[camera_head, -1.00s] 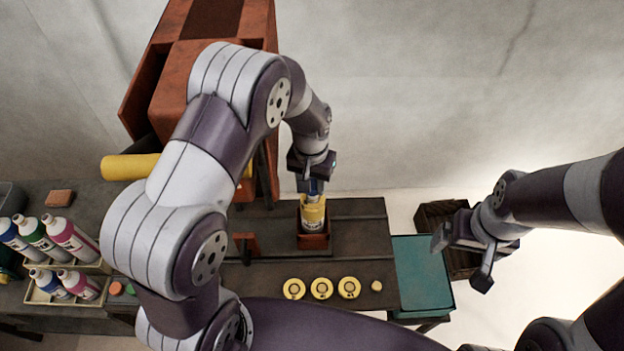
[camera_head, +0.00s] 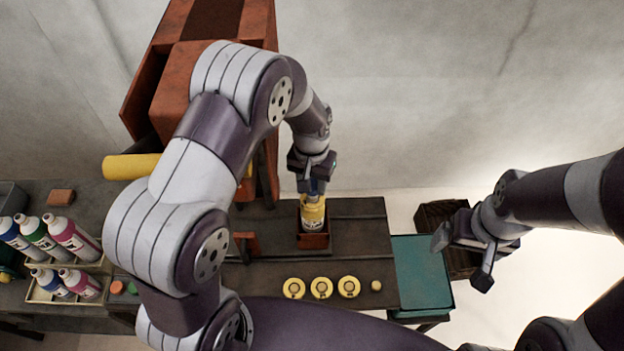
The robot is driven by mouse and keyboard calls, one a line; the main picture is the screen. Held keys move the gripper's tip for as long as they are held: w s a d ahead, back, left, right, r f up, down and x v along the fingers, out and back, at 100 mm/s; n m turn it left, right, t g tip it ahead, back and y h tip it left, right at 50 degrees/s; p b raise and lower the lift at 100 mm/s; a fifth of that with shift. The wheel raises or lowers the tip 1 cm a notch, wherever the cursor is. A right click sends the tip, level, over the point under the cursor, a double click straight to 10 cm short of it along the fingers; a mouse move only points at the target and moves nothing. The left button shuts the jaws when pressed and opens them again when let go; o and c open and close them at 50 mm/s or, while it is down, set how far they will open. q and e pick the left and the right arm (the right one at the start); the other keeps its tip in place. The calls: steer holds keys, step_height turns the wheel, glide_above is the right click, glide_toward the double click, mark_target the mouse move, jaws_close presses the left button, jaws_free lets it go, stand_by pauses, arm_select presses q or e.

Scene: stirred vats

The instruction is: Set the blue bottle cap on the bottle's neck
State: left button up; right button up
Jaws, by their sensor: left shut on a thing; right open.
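A yellow bottle (camera_head: 312,214) with a pale label stands upright in a small red-brown holder (camera_head: 312,241) on the dark bench. My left gripper (camera_head: 313,187) points down right above the bottle's neck and is shut on a small blue thing, most likely the blue bottle cap; the fingers hide most of it. Whether the cap touches the neck cannot be told from this view. My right gripper (camera_head: 463,254) is open and empty, off to the right beyond the bench's end.
Several bottles (camera_head: 70,238) stand in trays at the left. Yellow discs (camera_head: 321,288) lie along the bench front. A teal mat (camera_head: 421,272) and a dark crate (camera_head: 437,216) are at the right. A large red-brown machine (camera_head: 183,85) rises behind my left arm.

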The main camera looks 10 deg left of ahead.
stand_by(0.4)
arm_select(q)
steer(key=shift+f+b, duration=0.65)
steer(key=shift+f, duration=0.35)
steer(key=o, duration=1.1)
steer(key=shift+r, duration=0.1)
